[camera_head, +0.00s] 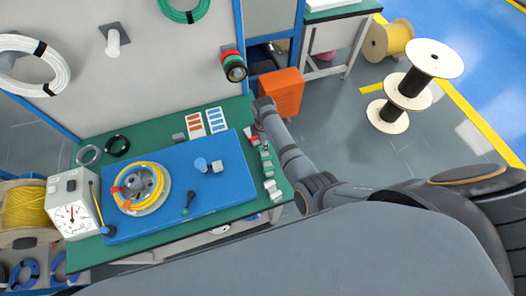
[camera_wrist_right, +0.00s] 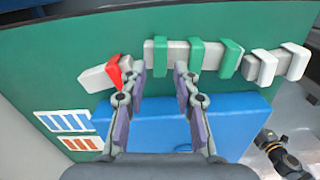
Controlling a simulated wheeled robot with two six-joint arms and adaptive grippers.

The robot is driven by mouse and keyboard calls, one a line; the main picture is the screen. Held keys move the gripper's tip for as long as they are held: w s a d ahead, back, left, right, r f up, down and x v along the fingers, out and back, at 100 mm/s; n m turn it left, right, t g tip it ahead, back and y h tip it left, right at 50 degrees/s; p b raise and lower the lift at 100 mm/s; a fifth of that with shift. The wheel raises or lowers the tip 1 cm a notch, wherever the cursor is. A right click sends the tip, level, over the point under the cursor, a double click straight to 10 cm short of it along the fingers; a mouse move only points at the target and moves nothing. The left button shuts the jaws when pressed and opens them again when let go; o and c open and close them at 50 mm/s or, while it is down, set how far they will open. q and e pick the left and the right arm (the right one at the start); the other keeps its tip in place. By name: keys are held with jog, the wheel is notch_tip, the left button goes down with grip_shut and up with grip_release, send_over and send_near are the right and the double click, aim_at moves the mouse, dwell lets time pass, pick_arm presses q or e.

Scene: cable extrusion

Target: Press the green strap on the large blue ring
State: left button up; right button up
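Green straps (camera_wrist_right: 229,60) sit on a light bar at the edge of the green table; they also show small in the head view (camera_head: 266,160). My right gripper (camera_wrist_right: 156,78) is open and empty over the table, with its fingertips close to the bar, between a red strap (camera_wrist_right: 114,72) and the green straps. I cannot tell whether a finger touches a strap. My left gripper is not in view.
A gauge box (camera_head: 73,214) stands at the left. White straps (camera_wrist_right: 265,66) sit at the bars' right end. An orange box (camera_head: 282,92) stands behind the table.

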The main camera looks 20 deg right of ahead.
dwell(0.4)
jog(key=shift+f+b, duration=0.3)
jog(key=shift+f, duration=0.05)
jog(key=shift+f+b, duration=0.65)
jog(key=shift+f, duration=0.4)
jog(key=shift+r+p, duration=0.2)
jog(key=shift+p, duration=0.25)
grip_shut()
notch_tip(320, 180, up, 6)
jog(key=p, duration=0.6)
jog(key=shift+f, duration=0.15)
notch_tip(320, 180, up, 2)
jog(key=shift+r+p, duration=0.1)
jog(key=shift+p, duration=0.8)
